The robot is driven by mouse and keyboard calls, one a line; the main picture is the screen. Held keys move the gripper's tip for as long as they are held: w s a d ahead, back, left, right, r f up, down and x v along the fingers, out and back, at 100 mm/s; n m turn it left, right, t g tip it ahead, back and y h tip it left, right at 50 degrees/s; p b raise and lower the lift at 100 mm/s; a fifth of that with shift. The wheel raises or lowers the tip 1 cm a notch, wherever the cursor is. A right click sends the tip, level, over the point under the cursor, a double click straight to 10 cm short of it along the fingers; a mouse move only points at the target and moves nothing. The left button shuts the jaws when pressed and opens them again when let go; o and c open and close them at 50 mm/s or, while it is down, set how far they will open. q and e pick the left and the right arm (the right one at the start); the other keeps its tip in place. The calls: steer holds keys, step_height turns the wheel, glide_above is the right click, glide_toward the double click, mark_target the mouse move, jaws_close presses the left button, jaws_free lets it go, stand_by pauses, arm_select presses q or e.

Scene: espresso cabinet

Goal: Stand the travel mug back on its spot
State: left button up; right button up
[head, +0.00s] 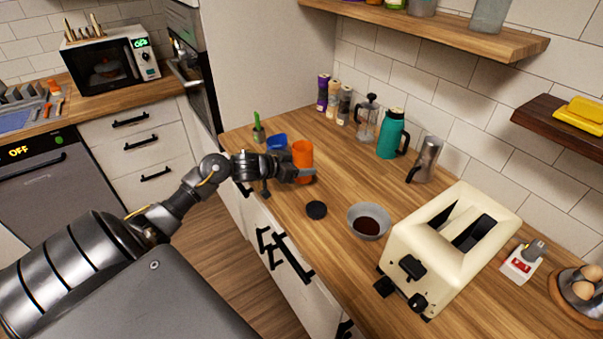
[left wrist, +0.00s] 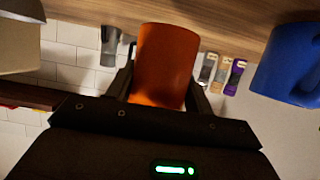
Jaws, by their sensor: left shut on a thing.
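An orange cylindrical mug (head: 303,152), which looks like the travel mug, is at the near left part of the wooden counter. My left gripper (head: 300,173) is shut on it, and its fingers hide part of the mug's lower side. In the left wrist view the orange mug (left wrist: 165,62) stands between the two fingers, with the wooden surface close to its far end. I cannot tell whether it touches the counter. A flat black disc (head: 316,210) lies on the counter in front of the mug. My right gripper does not show.
A grey bowl with dark contents (head: 368,221) and a cream toaster (head: 452,247) are to the right. Free counter lies between the mug and the teal jug (head: 391,134).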

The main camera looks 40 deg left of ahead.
arm_select(q)
steer(key=shift+w+a+f, duration=0.25)
steer(key=shift+w+f, duration=0.1)
steer(key=shift+f, duration=0.05)
steer(key=shift+w+a+f, duration=0.15)
steer(key=shift+f, duration=0.15)
step_height(320, 180, down, 2)
steer(key=shift+f+p, duration=0.1)
steer(key=shift+p, duration=0.55)
steer(key=shift+f, duration=0.4)
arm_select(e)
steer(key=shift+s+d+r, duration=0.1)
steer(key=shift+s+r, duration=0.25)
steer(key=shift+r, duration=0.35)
arm_select(q)
steer(key=shift+f, duration=0.1)
steer(key=o, duration=1.1)
steer(key=shift+f, duration=0.1)
steer(key=shift+o, duration=0.2)
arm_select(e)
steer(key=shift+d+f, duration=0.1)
